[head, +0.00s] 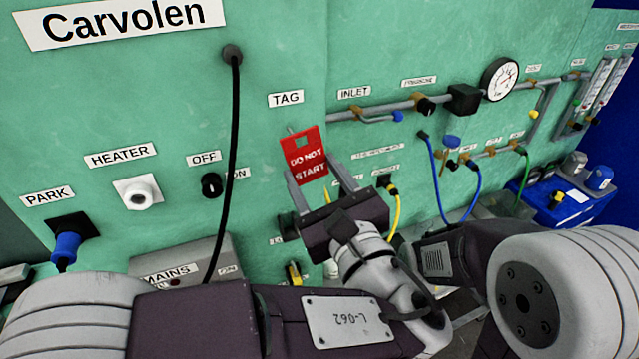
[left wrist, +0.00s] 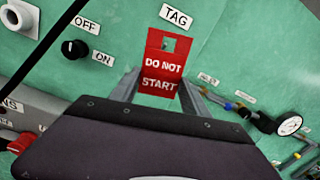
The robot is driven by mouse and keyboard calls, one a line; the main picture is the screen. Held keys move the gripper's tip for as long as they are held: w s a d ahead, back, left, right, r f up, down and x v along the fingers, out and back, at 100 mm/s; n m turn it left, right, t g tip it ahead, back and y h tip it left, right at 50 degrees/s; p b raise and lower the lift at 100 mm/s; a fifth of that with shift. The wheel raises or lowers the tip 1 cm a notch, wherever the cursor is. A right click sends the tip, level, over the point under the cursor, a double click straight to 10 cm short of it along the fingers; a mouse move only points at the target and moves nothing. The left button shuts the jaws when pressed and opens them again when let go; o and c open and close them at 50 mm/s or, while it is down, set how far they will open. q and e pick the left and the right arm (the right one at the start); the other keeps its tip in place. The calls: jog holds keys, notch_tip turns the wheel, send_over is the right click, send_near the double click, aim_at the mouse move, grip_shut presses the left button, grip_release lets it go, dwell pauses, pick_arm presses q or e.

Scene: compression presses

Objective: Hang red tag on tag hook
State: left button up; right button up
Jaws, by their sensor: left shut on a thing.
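The red tag (head: 306,158), lettered DO NOT START, is held upright in front of the green panel, below the TAG label (head: 286,98). My left gripper (head: 308,180) is shut on the tag's lower part. Whether the hook passes through the hole I cannot tell. My right gripper is not in view.
A black cable (head: 233,150) hangs left of the tag. The HEATER socket (head: 139,193) and OFF/ON knob (head: 211,184) are further left. Pipes with valves and a gauge (head: 499,79) run along the panel at right. A yellow hose (head: 396,212) hangs right of my left gripper.

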pick_arm(q)
jog(key=shift+w+a, duration=0.15)
jog(key=shift+w, duration=0.3)
jog(key=shift+f+x, duration=0.25)
jog(key=shift+x, duration=0.85)
jog(key=shift+w+a+f+b, duration=0.2)
jog(key=shift+w+f+b, duration=0.2)
jog(key=shift+w+b, duration=0.2)
jog(key=shift+w, duration=0.15)
jog(key=o, duration=1.1)
jog(key=shift+c, duration=0.2)
send_near(310, 176)
jog(key=x, duration=0.3)
jog(key=shift+w+a+p, duration=0.1)
jog(key=shift+w+p, duration=0.15)
jog(key=shift+p, duration=0.1)
